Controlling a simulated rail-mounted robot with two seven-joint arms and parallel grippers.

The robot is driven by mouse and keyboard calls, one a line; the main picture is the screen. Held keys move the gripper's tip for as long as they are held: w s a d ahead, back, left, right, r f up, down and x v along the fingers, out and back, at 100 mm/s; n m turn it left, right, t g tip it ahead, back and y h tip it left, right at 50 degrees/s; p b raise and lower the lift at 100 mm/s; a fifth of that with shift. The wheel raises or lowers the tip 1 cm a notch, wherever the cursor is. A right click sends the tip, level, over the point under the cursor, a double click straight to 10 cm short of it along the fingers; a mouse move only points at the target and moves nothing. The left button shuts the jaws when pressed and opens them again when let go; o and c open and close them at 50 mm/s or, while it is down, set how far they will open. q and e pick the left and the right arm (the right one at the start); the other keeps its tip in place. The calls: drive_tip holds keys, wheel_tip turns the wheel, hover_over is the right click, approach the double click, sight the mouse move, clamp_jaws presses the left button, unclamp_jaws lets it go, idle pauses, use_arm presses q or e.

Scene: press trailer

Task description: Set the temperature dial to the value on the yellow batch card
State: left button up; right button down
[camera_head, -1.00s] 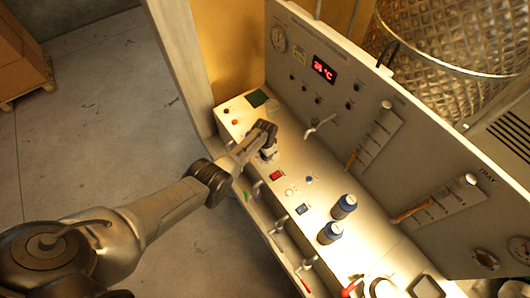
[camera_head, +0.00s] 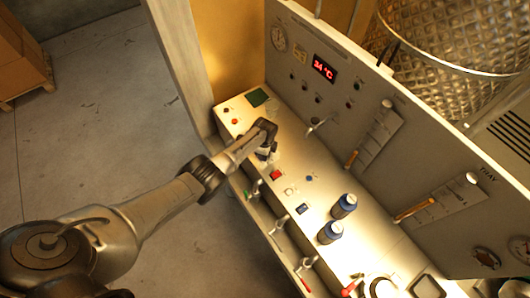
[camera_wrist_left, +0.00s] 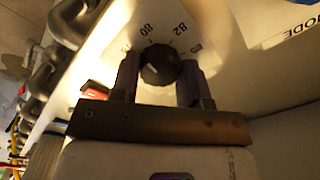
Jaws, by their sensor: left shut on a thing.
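The temperature dial (camera_wrist_left: 159,66) is a black round knob in the middle of the left wrist view, with printed scale numbers beside it, among them 80 and 82. My left gripper (camera_wrist_left: 160,82) is shut on the knob, one finger on each side. In the head view my left gripper (camera_head: 265,154) points down at the left part of the console and hides most of the dial. The red display (camera_head: 323,68) on the upright panel seems to read 34 °C. A small yellowish card (camera_head: 299,56) is on the panel left of the display; its writing is too small to read. My right gripper is not in view.
Right of the gripper, the console (camera_head: 375,232) carries a red switch (camera_head: 277,175), small buttons and two blue-and-dark cylinders (camera_head: 343,206). Levers (camera_head: 279,225) stick out along its front edge. The upright panel closes off the back. Open floor (camera_head: 90,130) lies at left.

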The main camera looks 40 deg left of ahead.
use_arm(q)
drive_tip(key=m+b, duration=0.1)
drive_tip(key=m, duration=0.5)
drive_tip(key=m+b, duration=0.1)
drive_tip(key=m, duration=0.3)
drive_tip(key=shift+m, duration=0.3)
drive_tip(key=shift+m+b, duration=0.3)
drive_tip(key=shift+m, duration=0.3)
drive_tip(key=o, duration=0.9)
